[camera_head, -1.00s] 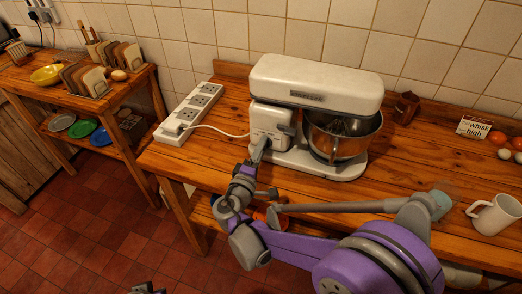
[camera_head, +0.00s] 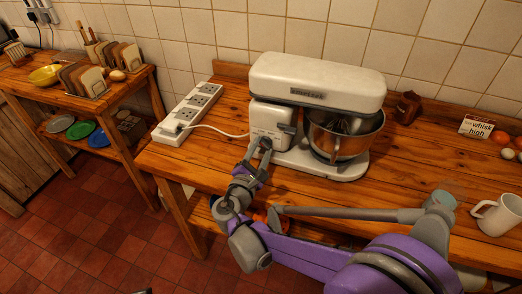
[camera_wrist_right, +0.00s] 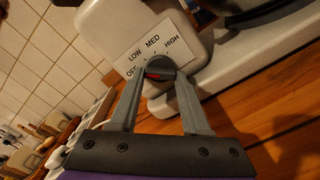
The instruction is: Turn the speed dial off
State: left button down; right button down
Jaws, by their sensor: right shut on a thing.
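The white stand mixer (camera_head: 318,80) stands on the wooden counter with its steel bowl (camera_head: 345,140) under the head. In the right wrist view, its dark speed dial (camera_wrist_right: 160,67) sits on a white plate (camera_wrist_right: 150,52) marked OFF, LOW, MED and HIGH. A red mark shows on the dial, on the side toward my gripper; its exact setting is hard to read. My right gripper (camera_wrist_right: 161,78) is shut on the dial, one finger on each side. In the head view, the right gripper (camera_head: 257,147) is at the mixer's front left and hides the dial.
A white power strip (camera_head: 189,112) lies left of the mixer, with a cable running to it. A brown jug (camera_head: 407,107), a "whisk high" card (camera_head: 476,127) and a white mug (camera_head: 497,214) stand to the right. A side table with a yellow bowl (camera_head: 47,75) is at the left.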

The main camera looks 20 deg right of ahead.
jog(key=shift+n, duration=1.2)
jog(key=shift+c, duration=1.8)
grip_release()
jog(key=shift+s, duration=0.15)
jog(key=v, duration=1)
jog(key=shift+s+a, duration=0.25)
